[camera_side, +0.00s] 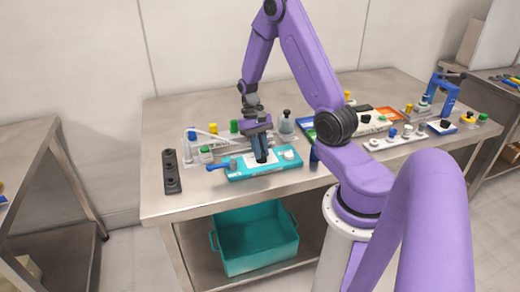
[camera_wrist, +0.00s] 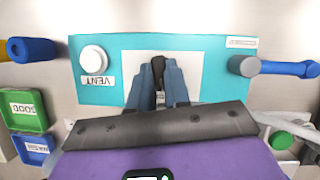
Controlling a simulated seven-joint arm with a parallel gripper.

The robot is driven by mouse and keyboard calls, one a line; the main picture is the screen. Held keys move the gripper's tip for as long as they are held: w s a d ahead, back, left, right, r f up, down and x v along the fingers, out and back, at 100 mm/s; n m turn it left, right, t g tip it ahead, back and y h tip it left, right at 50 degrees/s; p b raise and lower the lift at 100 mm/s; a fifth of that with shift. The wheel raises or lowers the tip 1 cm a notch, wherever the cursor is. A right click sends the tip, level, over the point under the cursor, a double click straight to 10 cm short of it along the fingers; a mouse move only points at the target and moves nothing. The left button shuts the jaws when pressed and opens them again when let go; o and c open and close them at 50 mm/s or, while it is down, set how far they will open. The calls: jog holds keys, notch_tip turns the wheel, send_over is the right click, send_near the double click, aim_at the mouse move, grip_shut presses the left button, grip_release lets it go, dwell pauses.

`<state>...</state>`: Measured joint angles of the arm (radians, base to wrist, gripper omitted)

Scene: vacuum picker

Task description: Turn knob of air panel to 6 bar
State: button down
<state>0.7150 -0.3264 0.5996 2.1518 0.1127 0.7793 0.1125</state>
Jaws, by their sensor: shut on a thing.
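The air panel is a teal board that lies on the steel table in the side view (camera_side: 236,175) and fills the middle of the wrist view (camera_wrist: 205,50). Its black knob (camera_wrist: 158,68) stands on a white plate. My gripper (camera_wrist: 158,82), with its blue-grey fingers pointing down, is shut on the knob; it also shows in the side view (camera_side: 261,158). The fingers cover much of the knob and plate. No gauge reading can be made out. A white round button (camera_wrist: 93,59) sits beside a label reading VENT.
Blue hose fittings (camera_wrist: 290,67) join the panel's end. A black bar (camera_side: 171,172) lies to its left in the side view. Bottles (camera_side: 286,124) stand behind it, and a green tray (camera_wrist: 23,109) and blue tray (camera_wrist: 33,149) lie close by. A teal crate (camera_side: 255,240) is below the table.

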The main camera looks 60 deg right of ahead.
jog(key=m+t, duration=0.1)
jog(key=m, duration=0.2)
jog(key=m+y, duration=0.1)
jog(key=m, duration=0.1)
jog(key=shift+d+m+t, duration=0.1)
jog(key=shift+m+t, duration=0.3)
jog(key=m+t, duration=0.1)
jog(key=m, duration=0.1)
jog(key=m+t, duration=0.1)
jog(key=m, duration=0.2)
jog(key=shift+s+d+y, duration=0.1)
jog(key=shift+s+y, duration=0.1)
jog(key=shift+y, duration=0.2)
jog(key=shift+m, duration=0.3)
jog(key=c, duration=1.1)
grip_release()
jog(key=shift+r, duration=0.1)
jog(key=v, duration=1.7)
jog(key=shift+s+d+r, duration=0.1)
